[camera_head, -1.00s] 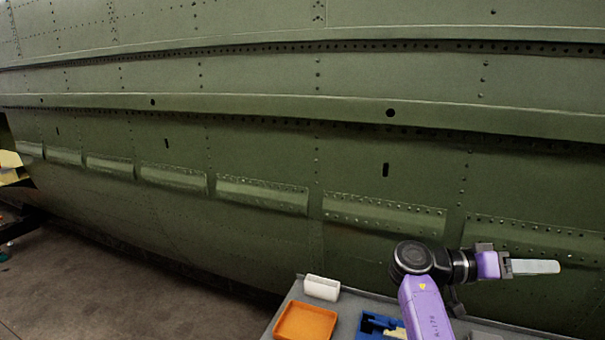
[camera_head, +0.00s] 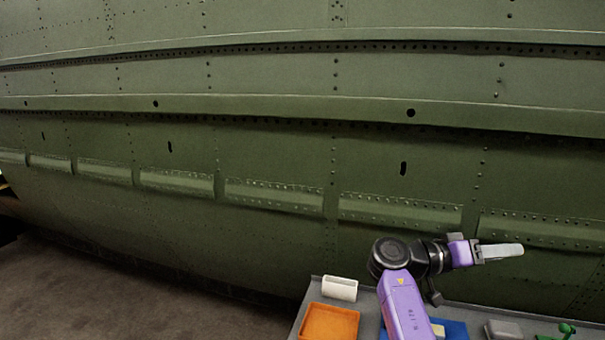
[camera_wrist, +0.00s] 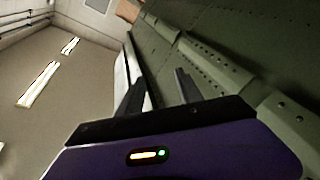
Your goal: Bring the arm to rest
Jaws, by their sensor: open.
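My gripper (camera_head: 508,251) is at the right of the head view, at the end of my purple and black arm, pointing right in front of the green fuselage (camera_head: 270,150). In the wrist view, my gripper's two dark fingers (camera_wrist: 158,90) stand apart with nothing held between them. The fuselage skin also fills the right of the wrist view (camera_wrist: 225,50). The arm is bent above the grey work surface (camera_head: 372,312). In the head view the gap between the fingers is hard to make out.
An orange tray (camera_head: 330,322) and a white container (camera_head: 340,288) are on the work surface left of my arm. A blue item (camera_head: 452,329), a grey box (camera_head: 503,330) and a green object (camera_head: 566,329) are to the right. Open floor (camera_head: 130,300) lies at the left.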

